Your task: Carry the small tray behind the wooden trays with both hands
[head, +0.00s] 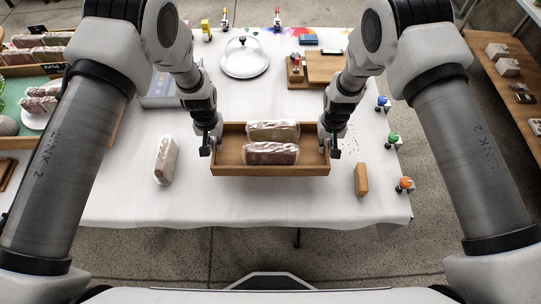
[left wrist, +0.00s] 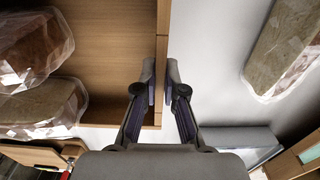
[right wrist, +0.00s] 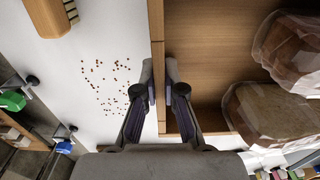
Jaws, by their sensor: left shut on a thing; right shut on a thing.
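The small tray (head: 229,170) is a shallow wooden box at the middle of the white table, with two wrapped loaves (head: 270,154) in it. My left gripper (head: 212,145) is shut on its left wall, and the left wrist view shows that wall (left wrist: 161,70) between the fingers. My right gripper (head: 328,145) is shut on its right wall, and the right wrist view shows that wall (right wrist: 157,60) between the fingers. The tray looks level. I cannot tell whether it is clear of the cloth. Wooden trays (head: 325,69) lie at the back right.
A wrapped loaf (head: 165,160) lies left of the tray on the white table (head: 250,210). A glass dome (head: 244,60) stands behind. Coloured clamps (head: 393,138) line the right edge. The front cloth is clear.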

